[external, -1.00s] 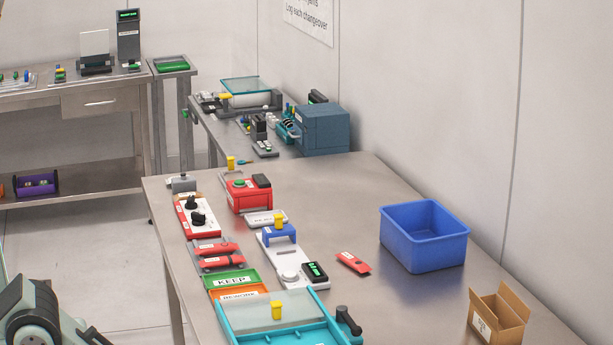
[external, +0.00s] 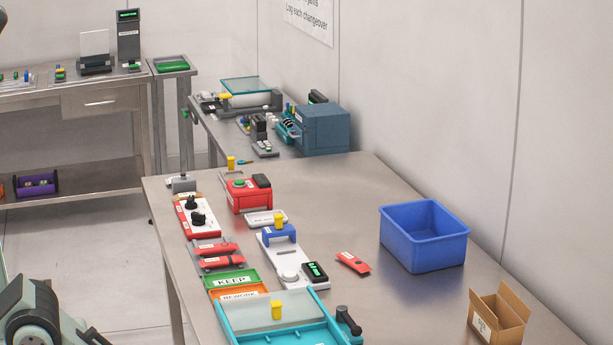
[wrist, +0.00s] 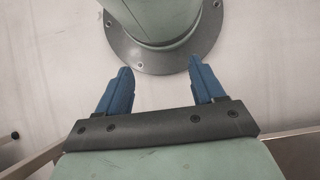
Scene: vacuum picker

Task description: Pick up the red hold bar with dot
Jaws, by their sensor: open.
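Several red bars show in the external view. One red bar (external: 353,263) lies alone on the bare metal table, left of the blue bin, with a pale label on it. Two more red bars, an upper one (external: 215,249) and a lower one (external: 222,262), lie side by side on a grey rack at the table's left side. I cannot make out a dot on any of them. My gripper (wrist: 160,88) shows in the wrist view with two blue fingers spread apart and nothing between them. It is away from the bars, with my own base behind it.
A blue bin (external: 424,238) and an open cardboard box (external: 497,318) stand at the table's right. Green KEEP (external: 231,281) and orange REWORK trays, a teal tray (external: 232,325), a white fixture and a red box (external: 249,197) crowd the left. The table's middle back is clear.

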